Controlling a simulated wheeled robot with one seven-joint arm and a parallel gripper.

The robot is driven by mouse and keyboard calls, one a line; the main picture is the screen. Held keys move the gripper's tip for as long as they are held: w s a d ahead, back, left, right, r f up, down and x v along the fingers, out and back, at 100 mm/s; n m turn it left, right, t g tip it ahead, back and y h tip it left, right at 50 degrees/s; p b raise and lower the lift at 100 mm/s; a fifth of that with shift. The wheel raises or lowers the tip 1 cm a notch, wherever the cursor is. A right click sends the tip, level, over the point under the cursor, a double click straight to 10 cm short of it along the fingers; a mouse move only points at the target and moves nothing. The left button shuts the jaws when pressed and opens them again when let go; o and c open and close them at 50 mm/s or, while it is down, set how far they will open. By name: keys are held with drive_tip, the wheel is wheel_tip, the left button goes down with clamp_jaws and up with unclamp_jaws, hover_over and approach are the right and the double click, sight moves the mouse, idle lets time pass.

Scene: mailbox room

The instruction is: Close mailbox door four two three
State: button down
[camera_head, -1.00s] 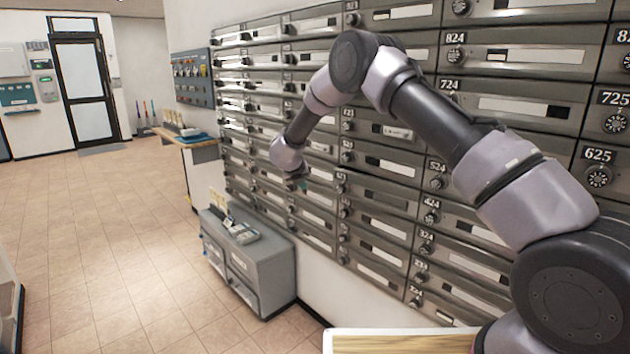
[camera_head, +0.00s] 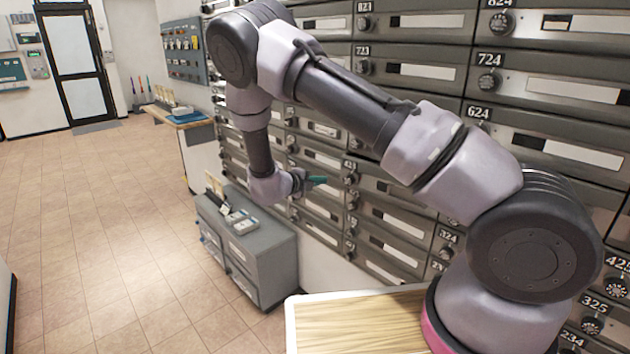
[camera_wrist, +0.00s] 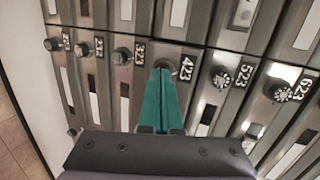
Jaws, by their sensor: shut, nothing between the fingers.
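Mailbox door 423 (camera_wrist: 187,84) is in the middle of the wrist view, with its number plate and round knob at its top edge. My gripper (camera_wrist: 160,74) has its green fingers together, with nothing between them. The fingers lie across the front of this door close to the knob and hide much of its face. I cannot tell whether they touch it, or whether the door is flush or slightly ajar. In the head view my gripper (camera_head: 325,180) is in front of the mailbox wall, beside the column numbered 423.
Doors 323 (camera_wrist: 124,72) and 523 (camera_wrist: 213,95) flank it in the wrist view. In the head view, a grey cabinet (camera_head: 262,262) stands below my arm, and a wood-topped surface (camera_head: 350,322) is at bottom centre. The tiled floor (camera_head: 100,230) at left is open.

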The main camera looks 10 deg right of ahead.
sight(343, 170)
drive_tip(key=x, duration=0.6)
drive_tip(key=r+x, duration=0.1)
drive_tip(key=x, duration=0.2)
drive_tip(key=shift+w+d, duration=0.25)
drive_tip(key=shift+d, duration=0.1)
drive_tip(key=w+d, duration=0.3)
drive_tip(key=shift+w+d, duration=0.1)
drive_tip(key=shift+r, duration=0.1)
drive_tip(key=shift+w+d+r, duration=0.1)
drive_tip(key=shift+d, duration=0.1)
drive_tip(key=shift+a, duration=0.1)
